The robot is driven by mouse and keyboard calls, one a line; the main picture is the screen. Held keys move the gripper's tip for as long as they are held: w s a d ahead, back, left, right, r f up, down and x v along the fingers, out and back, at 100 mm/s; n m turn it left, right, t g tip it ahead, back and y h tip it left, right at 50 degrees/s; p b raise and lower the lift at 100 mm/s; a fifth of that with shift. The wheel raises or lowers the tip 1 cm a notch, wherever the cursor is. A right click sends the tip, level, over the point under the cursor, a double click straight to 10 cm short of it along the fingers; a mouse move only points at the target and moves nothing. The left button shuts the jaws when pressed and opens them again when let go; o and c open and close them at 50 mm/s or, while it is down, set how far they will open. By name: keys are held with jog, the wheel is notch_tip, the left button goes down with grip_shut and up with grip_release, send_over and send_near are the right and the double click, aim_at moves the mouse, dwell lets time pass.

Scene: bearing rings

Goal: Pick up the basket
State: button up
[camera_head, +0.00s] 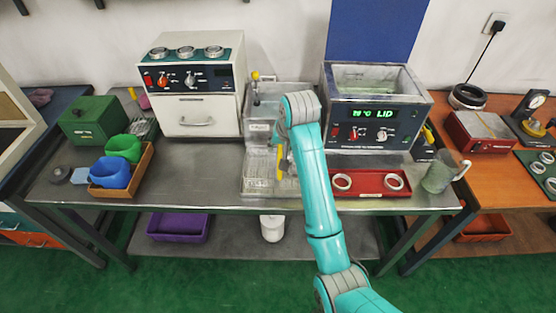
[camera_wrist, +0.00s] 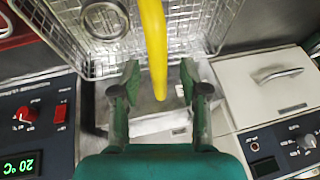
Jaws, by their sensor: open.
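The wire-mesh basket (camera_head: 258,178) sits on the steel bench, left of my arm. Its yellow handle (camera_head: 279,164) shows beside my wrist. In the wrist view the basket (camera_wrist: 192,22) fills the top, with a metal ring (camera_wrist: 105,18) in it. The yellow handle (camera_wrist: 155,40) comes down the middle of that view. My gripper (camera_wrist: 159,72) is open, with one finger on each side of the handle and visible gaps between. I cannot tell how far the handle lies below the fingertips. In the head view my wrist hides the fingers and part of the basket.
A bath with a lit display (camera_head: 370,112) stands behind right, a white oven (camera_head: 198,112) behind left. A red tray (camera_head: 368,190) with two rings lies right of my arm, near a glass jug (camera_head: 437,175). A wooden tray (camera_head: 138,176) with cups is at left.

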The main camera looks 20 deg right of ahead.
jog(key=shift+w+f, duration=0.15)
jog(key=shift+f, duration=0.25)
grip_shut()
jog(key=shift+r, duration=0.15)
